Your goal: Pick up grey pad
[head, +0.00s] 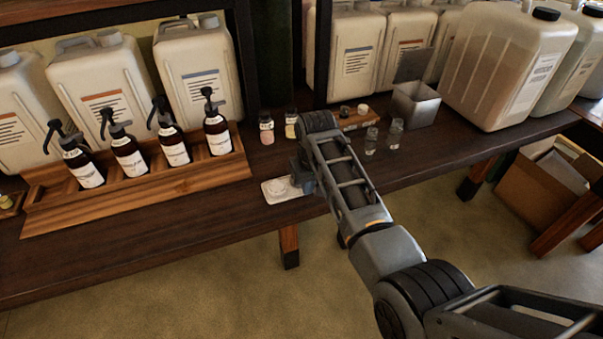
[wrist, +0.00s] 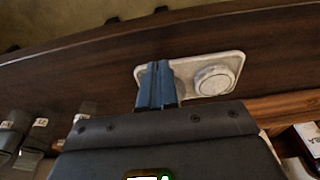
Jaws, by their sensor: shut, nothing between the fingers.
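A round pale grey pad (wrist: 213,81) lies on the right part of a pale rounded tray (wrist: 234,62) in the wrist view. The tray also shows at the shelf's front edge in the head view (head: 270,189), partly covered by my gripper. My gripper (wrist: 155,66) points down at the left part of the tray, with its blue fingers together and nothing between them. The fingers are beside the pad, to its left. What lies under and behind the fingers is hidden, and I cannot tell whether the tips touch the tray.
A wooden rack (head: 140,185) with several brown pump bottles stands left of the tray. Small jars (head: 266,127), clear vials (head: 371,139) and a metal box (head: 415,104) stand behind and to the right. Large canisters (head: 510,65) line the back. The dark shelf's front edge is close.

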